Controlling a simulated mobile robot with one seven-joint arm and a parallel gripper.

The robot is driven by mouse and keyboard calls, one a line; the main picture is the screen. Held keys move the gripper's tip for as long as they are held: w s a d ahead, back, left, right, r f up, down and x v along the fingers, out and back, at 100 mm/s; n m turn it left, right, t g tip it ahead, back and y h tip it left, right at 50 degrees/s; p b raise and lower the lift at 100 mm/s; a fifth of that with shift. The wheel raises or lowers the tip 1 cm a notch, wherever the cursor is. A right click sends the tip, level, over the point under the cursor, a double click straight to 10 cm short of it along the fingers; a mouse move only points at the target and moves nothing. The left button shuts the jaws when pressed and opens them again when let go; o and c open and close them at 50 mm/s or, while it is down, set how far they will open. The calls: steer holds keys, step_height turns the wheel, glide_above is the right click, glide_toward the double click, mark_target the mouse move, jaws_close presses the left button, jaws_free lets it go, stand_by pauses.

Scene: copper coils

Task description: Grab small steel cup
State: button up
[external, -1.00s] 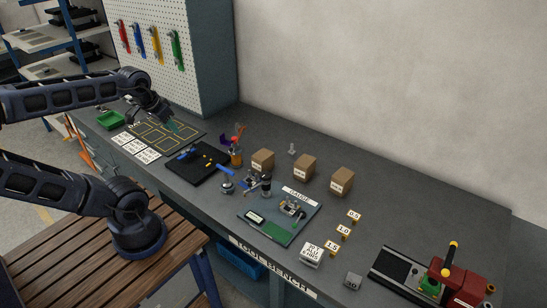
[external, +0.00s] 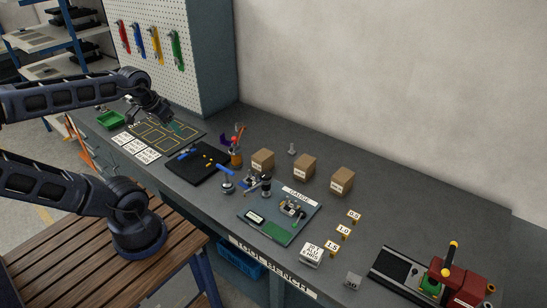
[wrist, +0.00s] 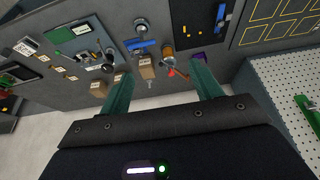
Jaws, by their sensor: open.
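A small round steel piece (external: 227,187) stands on the bench by a blue bar, left of the gauge board. In the wrist view a round steel shape (wrist: 140,25) shows near the top, beside a blue bar. It may be the small steel cup, but it is too small to be sure. My gripper (external: 173,125) is over the far left of the bench, by the yellow-outlined mat, well apart from the steel piece. In the wrist view my gripper (wrist: 163,86) has its two green fingers wide apart with nothing held.
An orange tool holder (external: 236,158) stands near the steel piece, with tools sticking up. A black tray (external: 197,166) lies to its left. The gauge board (external: 270,233) is to the right. Cardboard boxes (external: 304,167) stand behind. A pegboard (external: 165,50) rises at the back left.

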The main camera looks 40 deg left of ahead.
steer(key=n+g+h, duration=0.2)
steer(key=n+h, duration=0.2)
steer(key=n, duration=2)
glide_above(239, 124)
steer(key=s+a, duration=0.2)
steer(key=s, duration=0.1)
step_height(239, 124, down, 26)
steer(key=r, duration=0.1)
steer(key=shift+g, duration=0.3)
steer(key=x, duration=1)
steer(key=shift+f, duration=0.4)
steer(key=c, duration=1)
